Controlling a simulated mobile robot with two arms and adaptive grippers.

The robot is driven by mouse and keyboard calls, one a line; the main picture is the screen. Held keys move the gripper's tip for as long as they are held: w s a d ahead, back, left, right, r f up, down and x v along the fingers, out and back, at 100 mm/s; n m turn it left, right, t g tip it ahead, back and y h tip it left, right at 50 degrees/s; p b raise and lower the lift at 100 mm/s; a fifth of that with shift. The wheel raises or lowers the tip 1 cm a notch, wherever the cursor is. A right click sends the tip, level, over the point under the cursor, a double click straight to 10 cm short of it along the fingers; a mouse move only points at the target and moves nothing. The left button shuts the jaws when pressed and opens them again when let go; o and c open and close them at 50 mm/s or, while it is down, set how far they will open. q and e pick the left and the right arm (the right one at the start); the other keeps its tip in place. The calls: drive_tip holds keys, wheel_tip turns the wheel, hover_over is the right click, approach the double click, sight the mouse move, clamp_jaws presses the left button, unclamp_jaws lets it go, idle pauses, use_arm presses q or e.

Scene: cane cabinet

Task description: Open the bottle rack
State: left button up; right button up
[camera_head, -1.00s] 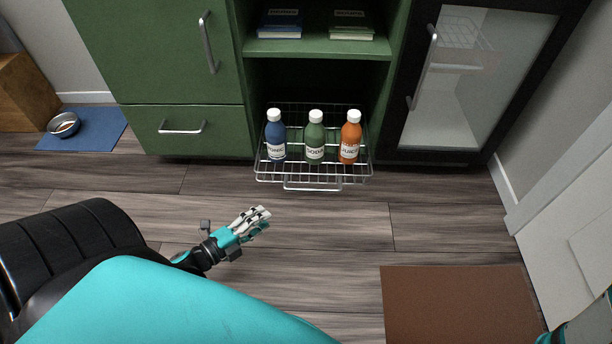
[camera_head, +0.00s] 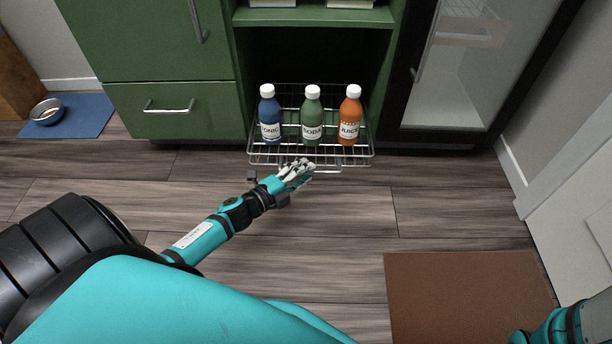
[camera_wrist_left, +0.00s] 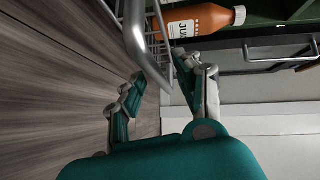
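The wire bottle rack (camera_head: 258,157) sticks partly out of the lower opening of the green cabinet. It carries a blue tonic bottle (camera_head: 270,118), a green soda bottle (camera_head: 312,118) and an orange juice bottle (camera_head: 350,118), all upright. My left gripper (camera_head: 302,169) is at the rack's front edge, by its protruding handle. In the left wrist view, the fingers of my left gripper (camera_wrist_left: 160,88) are apart, with the rack's metal handle (camera_wrist_left: 136,42) reaching between them. Contact is unclear. My right gripper is out of view.
A closed green drawer (camera_head: 175,115) is left of the rack, and a dark-framed glass door (camera_head: 450,90) is right of it. A brown mat (camera_head: 465,300) lies at the lower right. A bowl (camera_head: 47,112) sits on a blue mat at far left. The floor before the rack is clear.

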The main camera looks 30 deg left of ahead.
use_arm(q)
drive_tip(key=shift+w+d, duration=0.1)
drive_tip(key=shift+w, duration=0.4)
clamp_jaws()
drive_tip(key=shift+f, duration=0.1)
